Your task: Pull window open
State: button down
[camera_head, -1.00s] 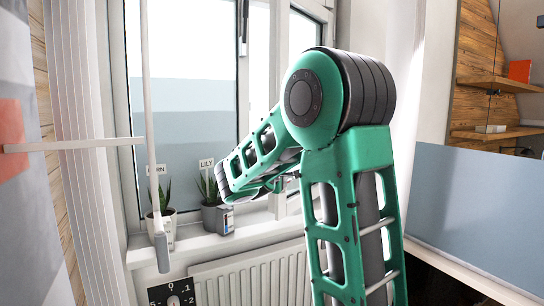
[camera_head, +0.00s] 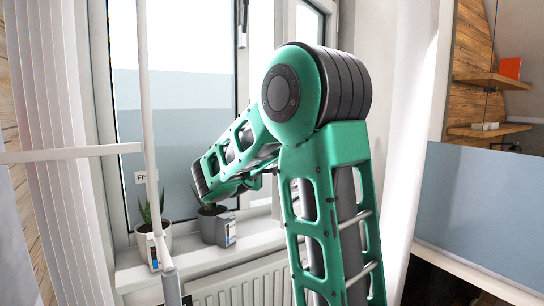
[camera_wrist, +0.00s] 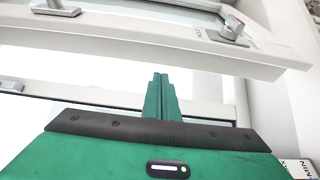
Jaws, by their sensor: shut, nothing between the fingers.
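The window (camera_head: 175,110) has pale frames and a dark handle (camera_head: 243,14) at the top in the head view. In the wrist view a white window sash (camera_wrist: 130,35) with a metal handle (camera_wrist: 232,28) crosses the top. Its lower edge ends in a corner at right and looks apart from the white frame (camera_wrist: 80,92) below, with a bright gap between. My gripper (camera_wrist: 160,78) points at this gap with its green fingers together and empty. The fingers overlap the frame in the picture; contact cannot be told. In the head view my arm hides the fingertips.
Two potted plants, one in a white pot (camera_head: 153,243) and one in a grey pot (camera_head: 209,224), stand on the sill (camera_head: 262,238) beside my arm. A radiator (camera_head: 245,287) is below. A thin white pole (camera_head: 147,125) stands in front. A grey panel (camera_head: 480,205) is at right.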

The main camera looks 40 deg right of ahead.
jog(key=x, duration=1.1)
jog(key=shift+s, duration=2)
jog(key=s, duration=0.3)
jog(key=s+d, duration=0.1)
jog(key=s, duration=0.2)
jog(key=shift+d, duration=0.1)
